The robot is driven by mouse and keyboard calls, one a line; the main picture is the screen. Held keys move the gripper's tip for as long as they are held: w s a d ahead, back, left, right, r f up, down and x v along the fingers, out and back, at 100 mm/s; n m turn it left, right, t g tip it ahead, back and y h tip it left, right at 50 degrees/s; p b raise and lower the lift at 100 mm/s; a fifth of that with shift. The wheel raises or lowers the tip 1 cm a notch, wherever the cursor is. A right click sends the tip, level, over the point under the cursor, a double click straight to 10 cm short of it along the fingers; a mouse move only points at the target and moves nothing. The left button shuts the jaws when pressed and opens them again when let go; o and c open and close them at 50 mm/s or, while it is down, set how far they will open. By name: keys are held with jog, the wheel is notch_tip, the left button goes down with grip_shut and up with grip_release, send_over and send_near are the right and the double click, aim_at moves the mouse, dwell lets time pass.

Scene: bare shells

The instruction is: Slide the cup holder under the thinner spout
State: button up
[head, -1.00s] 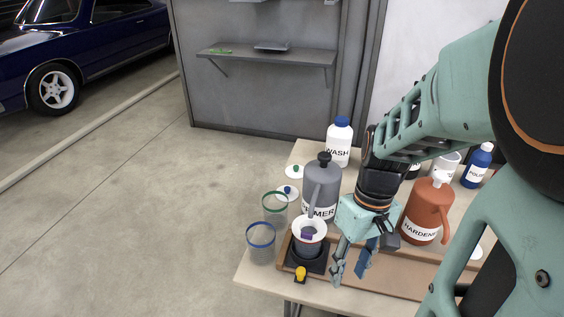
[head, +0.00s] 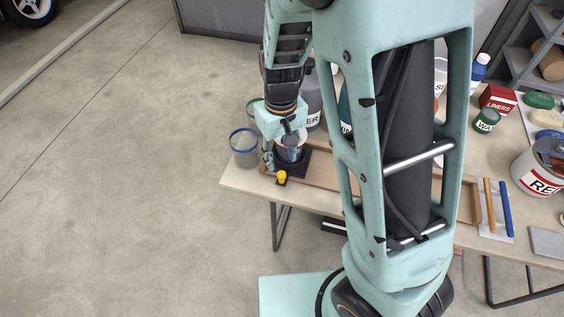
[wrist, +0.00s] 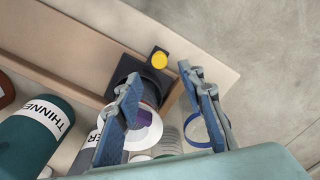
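The cup holder (head: 297,168) is a black block with a yellow knob (head: 282,176), at the left end of a brown wooden track (head: 323,172). It also shows in the wrist view (wrist: 166,88). A cup with a white rim (wrist: 150,136) and purple inside sits in it. My gripper (head: 281,154) is open at the cup holder; in the wrist view its fingers (wrist: 162,76) are apart, with the cup partly behind the left finger. I cannot tell whether they touch. The teal thinner jug (wrist: 38,140) stands farther along the track; my arm mostly hides it and its spout in the head view.
A grey primer jug (head: 314,100) stands right behind the cup holder. A red liners box (head: 497,99) and several cans lie right. Floor left of the table is free.

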aim_at(281, 174)
notch_tip(281, 174, down, 7)
jog(key=shift+d+r+b, duration=0.1)
jog(key=shift+b, duration=0.3)
grip_shut()
